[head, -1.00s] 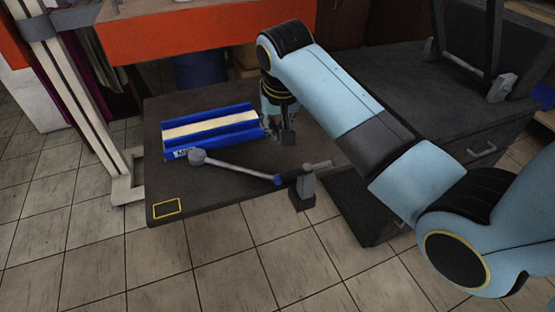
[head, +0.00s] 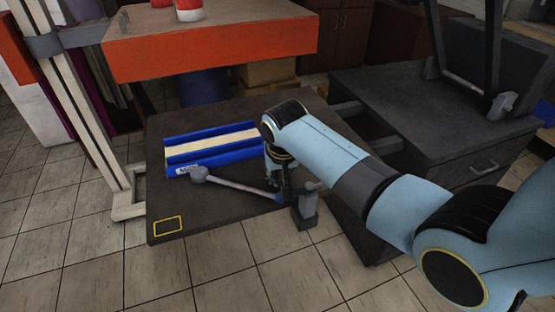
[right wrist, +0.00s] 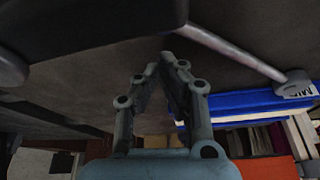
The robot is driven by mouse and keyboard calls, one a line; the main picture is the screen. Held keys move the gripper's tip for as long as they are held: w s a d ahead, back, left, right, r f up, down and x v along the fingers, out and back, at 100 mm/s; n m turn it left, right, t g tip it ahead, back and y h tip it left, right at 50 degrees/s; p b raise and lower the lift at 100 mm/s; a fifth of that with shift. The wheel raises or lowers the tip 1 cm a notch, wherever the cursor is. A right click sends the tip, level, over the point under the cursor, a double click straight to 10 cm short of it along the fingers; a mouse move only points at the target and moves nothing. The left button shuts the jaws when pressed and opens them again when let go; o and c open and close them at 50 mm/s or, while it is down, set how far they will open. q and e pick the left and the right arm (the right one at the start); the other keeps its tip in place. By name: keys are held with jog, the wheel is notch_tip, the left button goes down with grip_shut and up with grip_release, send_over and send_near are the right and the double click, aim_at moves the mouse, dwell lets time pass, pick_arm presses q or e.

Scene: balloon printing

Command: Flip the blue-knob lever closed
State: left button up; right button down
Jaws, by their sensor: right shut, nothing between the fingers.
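My left gripper is not in view.
A blue holder with a cream strip (head: 212,147) lies behind the lever. A dark cabinet (head: 425,110) is at the right. The front left of the table, around a yellow outline (head: 167,226), is clear.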

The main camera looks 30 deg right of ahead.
jog(key=shift+s+a+f, duration=0.1)
jog(key=shift+s+a, duration=0.25)
jog(key=shift+s, duration=0.3)
jog(key=shift+s+a+r+p, duration=0.2)
jog(key=shift+s+a+p, duration=0.5)
jog(key=shift+p, duration=0.4)
jog(key=shift+s+a, duration=0.15)
jog(key=shift+a, duration=0.1)
jog(key=shift+f, duration=0.2)
